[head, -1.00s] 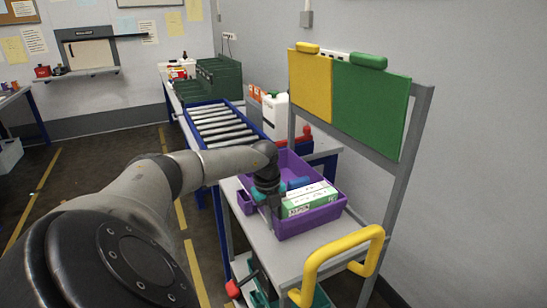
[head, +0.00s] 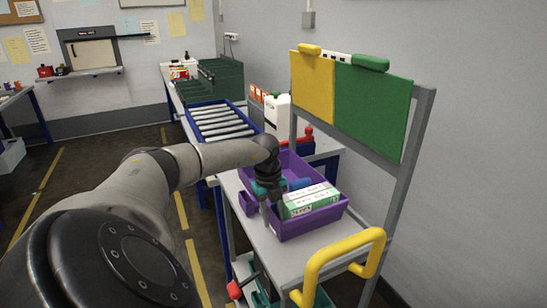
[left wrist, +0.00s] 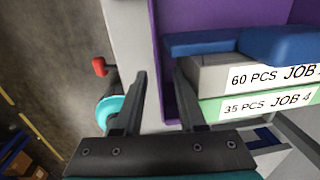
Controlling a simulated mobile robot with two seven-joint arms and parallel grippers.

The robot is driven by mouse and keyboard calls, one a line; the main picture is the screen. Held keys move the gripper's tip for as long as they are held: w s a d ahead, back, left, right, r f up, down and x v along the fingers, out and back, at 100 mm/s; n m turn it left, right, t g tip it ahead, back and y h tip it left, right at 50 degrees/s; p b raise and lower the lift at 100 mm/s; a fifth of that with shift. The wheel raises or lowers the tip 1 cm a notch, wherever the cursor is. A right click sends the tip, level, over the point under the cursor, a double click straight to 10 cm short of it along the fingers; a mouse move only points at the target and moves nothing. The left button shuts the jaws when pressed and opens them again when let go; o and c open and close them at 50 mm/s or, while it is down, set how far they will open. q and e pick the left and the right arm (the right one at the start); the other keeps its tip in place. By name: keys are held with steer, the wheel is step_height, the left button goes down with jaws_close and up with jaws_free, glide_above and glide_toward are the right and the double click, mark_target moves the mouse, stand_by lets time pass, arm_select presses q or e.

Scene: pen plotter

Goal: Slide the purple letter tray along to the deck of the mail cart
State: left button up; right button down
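The purple letter tray (head: 300,224) rests on the grey deck (head: 263,257) of the mail cart, toward its far part. It holds a white-and-green labelled pack (head: 311,202) and blue items (head: 299,184). My left gripper (head: 270,208) reaches down at the tray's left side. In the left wrist view its two fingers (left wrist: 162,100) stand apart, with the purple tray wall (left wrist: 160,45) between them. A gap shows beside the wall, so I see no clear grip. The lower fingertips are hard to see in the head view. My right gripper is not in view.
A blue-framed roller conveyor (head: 223,124) meets the cart's far end. The cart has a yellow handle (head: 340,262) in front and a rack with yellow and green panels (head: 372,110) on the right. A white jug (head: 277,113) stands beyond. Bare deck lies nearer the handle.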

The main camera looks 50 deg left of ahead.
arm_select(q)
step_height(320, 180, up, 13)
steer(key=s+p, duration=0.1)
steer(key=shift+s+a+p, duration=0.15)
steer(key=shift+p, duration=0.2)
steer(key=shift+r, duration=0.15)
